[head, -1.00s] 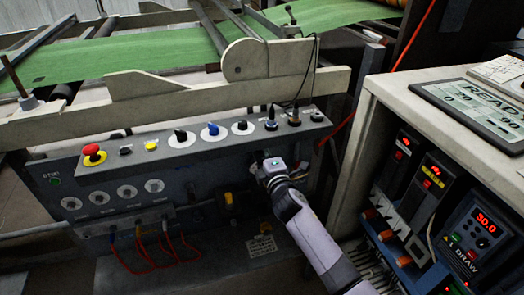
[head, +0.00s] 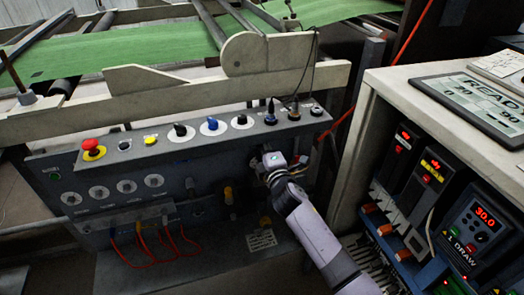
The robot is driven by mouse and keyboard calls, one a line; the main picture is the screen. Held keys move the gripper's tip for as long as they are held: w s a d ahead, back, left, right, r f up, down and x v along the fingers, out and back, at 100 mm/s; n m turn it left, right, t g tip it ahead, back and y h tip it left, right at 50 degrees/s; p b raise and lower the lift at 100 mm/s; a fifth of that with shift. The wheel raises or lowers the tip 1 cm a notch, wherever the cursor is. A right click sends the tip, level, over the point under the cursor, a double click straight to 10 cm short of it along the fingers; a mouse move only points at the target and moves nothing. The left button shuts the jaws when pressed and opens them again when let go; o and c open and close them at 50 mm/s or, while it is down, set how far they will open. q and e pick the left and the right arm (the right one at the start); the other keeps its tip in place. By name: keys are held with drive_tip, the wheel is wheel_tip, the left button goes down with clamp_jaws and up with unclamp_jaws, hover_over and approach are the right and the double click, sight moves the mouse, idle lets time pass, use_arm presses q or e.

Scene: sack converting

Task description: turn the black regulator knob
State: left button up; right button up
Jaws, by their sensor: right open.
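Black knobs on white discs sit on the sloping top of the control box: one (head: 181,130) left of a blue knob (head: 212,125), and one (head: 241,121) right of it. Smaller dark controls, including one with an upright stem (head: 270,117), follow to the right. I cannot tell which is the regulator knob. My right gripper (head: 268,157) is just below the box's right end, in front of its face, apart from the top knobs. It is open; its fingers are mostly hidden by its own body, and no held thing shows. My left gripper is not in view.
A red mushroom button (head: 92,146) and a yellow button (head: 150,139) are on the box's left. Orange-red cables (head: 150,243) hang below. A pale cabinet (head: 400,85) with displays stands close on the right. A dark wire drops behind the box's right end.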

drive_tip(key=s+d+n+p, duration=0.3)
drive_tip(key=s+d+n, duration=0.1)
drive_tip(key=s+n, duration=1.15)
drive_tip(key=s+a+r+m+t+y+b, duration=0.25)
drive_tip(key=a+r+m+y+b, duration=0.55)
drive_tip(key=b, duration=0.6)
drive_tip(key=s+d+r+m+g+y+b, duration=0.1)
drive_tip(key=s+d+r+y+b, duration=0.3)
drive_tip(key=s+r+y+b, duration=0.5)
drive_tip(key=shift+s+r+g, duration=0.75)
drive_tip(key=shift+s+r, duration=0.05)
drive_tip(key=shift+s, duration=0.35)
